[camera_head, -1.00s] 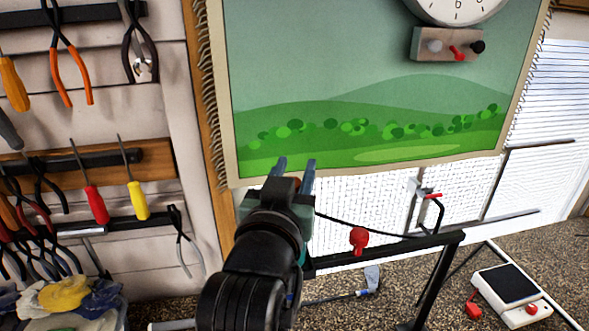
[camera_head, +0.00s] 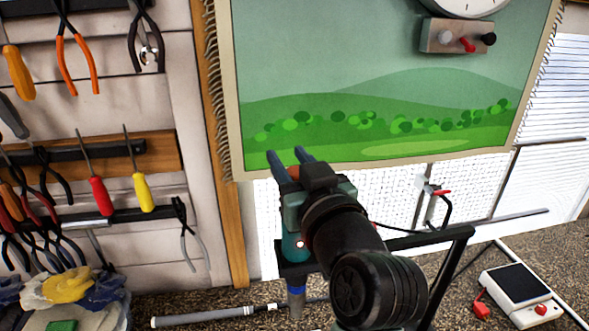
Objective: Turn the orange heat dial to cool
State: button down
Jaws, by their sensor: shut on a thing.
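My gripper (camera_head: 287,153) is in the middle of the view, its two blue-grey fingers pointing away in front of the green wall hanging. A small orange piece (camera_head: 293,172) shows between the fingers, and the jaws are shut on it; it appears to be the heat dial. Its pointer and markings are hidden by my gripper. A teal body with a blue lower end (camera_head: 296,284), apparently the heat tool, stands upright in a black holder just below my gripper. My arm hides much of it.
A black bar (camera_head: 425,238) runs right from behind my arm, with a red-handled clamp (camera_head: 440,193) behind it. A white box (camera_head: 518,293) is on the right. Pliers and screwdrivers (camera_head: 97,195) hang at left.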

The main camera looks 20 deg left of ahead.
jog(key=shift+s+a+n+g+y+b, duration=0.1)
jog(key=shift+s+n+g+y+b, duration=0.05)
jog(key=shift+n+g+y+b, duration=0.6)
jog(key=shift+s+a+n+g+y+b, duration=0.1)
jog(key=shift+n+g+y+b, duration=0.55)
jog(key=shift+g, duration=0.3)
jog(key=shift+c, duration=2.4)
grip_release()
jog(key=b+v, duration=0.5)
jog(key=v, duration=0.8)
jog(key=shift+f, duration=0.1)
